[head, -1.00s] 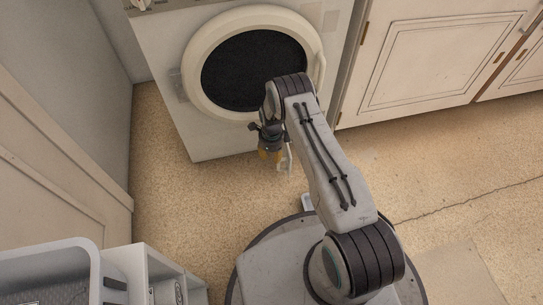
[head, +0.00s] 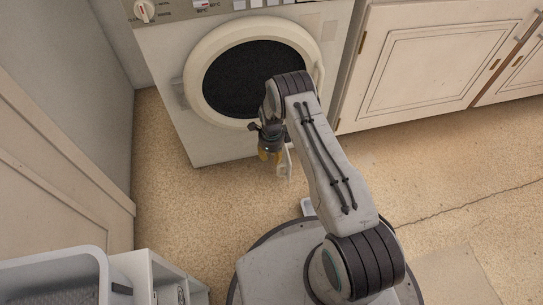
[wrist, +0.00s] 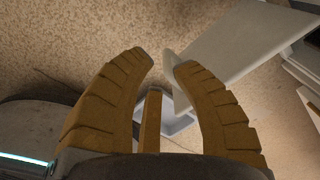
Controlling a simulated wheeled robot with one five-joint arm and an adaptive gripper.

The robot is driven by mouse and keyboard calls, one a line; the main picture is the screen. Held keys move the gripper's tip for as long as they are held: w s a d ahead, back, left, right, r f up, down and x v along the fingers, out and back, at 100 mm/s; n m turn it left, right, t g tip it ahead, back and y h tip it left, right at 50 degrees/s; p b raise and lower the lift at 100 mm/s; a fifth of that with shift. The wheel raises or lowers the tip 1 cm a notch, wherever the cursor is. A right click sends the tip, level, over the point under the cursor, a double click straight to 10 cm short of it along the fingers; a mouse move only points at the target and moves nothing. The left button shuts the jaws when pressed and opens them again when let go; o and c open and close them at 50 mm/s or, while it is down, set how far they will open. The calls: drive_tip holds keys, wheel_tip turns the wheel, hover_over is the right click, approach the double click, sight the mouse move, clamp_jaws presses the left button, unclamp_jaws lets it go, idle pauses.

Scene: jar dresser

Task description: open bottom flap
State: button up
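The white washing machine (head: 215,145) stands at the back with its round dark door (head: 253,78) shut. My gripper (head: 270,158) is low in front of the machine's lower front, pointing down. In the wrist view its yellow-brown fingers (wrist: 162,65) are apart, with no object clearly held between them. A pale flat panel (wrist: 245,42), which looks like the bottom flap swung out, lies beside the right fingertip; its corner reaches that tip, and I cannot tell if they touch. In the head view a white piece (head: 285,165) shows right of the gripper. My arm hides the machine's lower right.
White cabinets (head: 430,60) stand at the right of the machine. A pale panelled door or wall (head: 50,180) is at the left. A grey basket (head: 55,270) and a white shelf unit (head: 150,275) are at the lower left. The speckled floor (head: 190,215) between is clear.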

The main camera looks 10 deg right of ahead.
drive_tip(key=shift+r, duration=0.1)
idle(0.3)
wheel_tip(320, 180, up, 12)
idle(0.7)
drive_tip(key=shift+o, duration=0.4)
